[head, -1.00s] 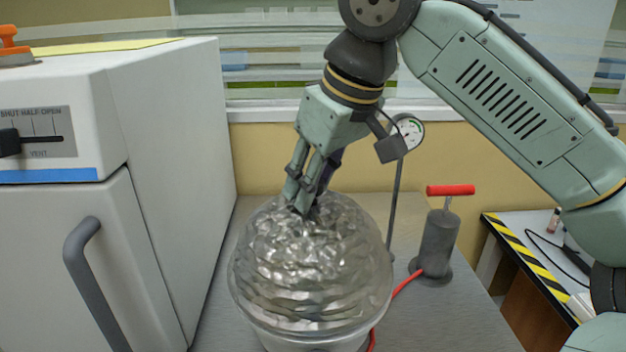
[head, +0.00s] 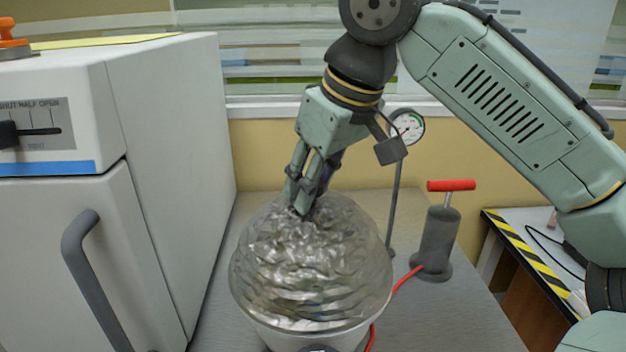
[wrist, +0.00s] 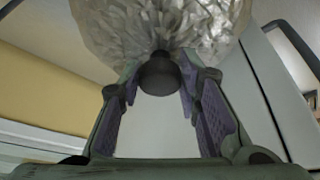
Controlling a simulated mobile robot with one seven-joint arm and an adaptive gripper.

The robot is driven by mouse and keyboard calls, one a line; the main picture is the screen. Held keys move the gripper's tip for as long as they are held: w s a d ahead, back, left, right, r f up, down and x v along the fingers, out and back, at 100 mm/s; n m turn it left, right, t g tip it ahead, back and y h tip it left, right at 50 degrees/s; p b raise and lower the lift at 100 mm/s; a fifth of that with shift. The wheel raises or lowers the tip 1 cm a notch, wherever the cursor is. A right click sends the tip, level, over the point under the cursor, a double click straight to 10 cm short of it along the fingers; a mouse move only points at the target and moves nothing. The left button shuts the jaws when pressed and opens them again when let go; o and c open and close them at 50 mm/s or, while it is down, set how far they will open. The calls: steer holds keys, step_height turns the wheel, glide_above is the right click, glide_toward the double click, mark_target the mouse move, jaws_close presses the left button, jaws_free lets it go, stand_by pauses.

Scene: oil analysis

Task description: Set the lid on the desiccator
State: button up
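The desiccator lid (head: 309,264) is a shiny, crinkled-looking translucent dome, upright over the desiccator bowl (head: 305,343). Only a strip of the bowl shows below the lid's rim, at the bottom edge of the head view. I cannot tell whether rim and bowl touch. My gripper (head: 301,212) is at the top of the dome, pointing down. In the wrist view its two fingers (wrist: 160,85) stand on either side of the lid's dark round knob (wrist: 158,76), close against it. The fingers hide the knob in the head view.
A large white oven-like cabinet (head: 170,150) with a grey handle stands close on the left. A grey hand pump (head: 437,243) with a red handle and red hose stands right of the desiccator. A gauge on a post (head: 408,127) stands behind. Some grey bench top (head: 450,315) is clear at front right.

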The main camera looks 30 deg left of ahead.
steer(key=o, duration=0.5)
steer(key=v, duration=1.2)
steer(key=shift+a, duration=0.2)
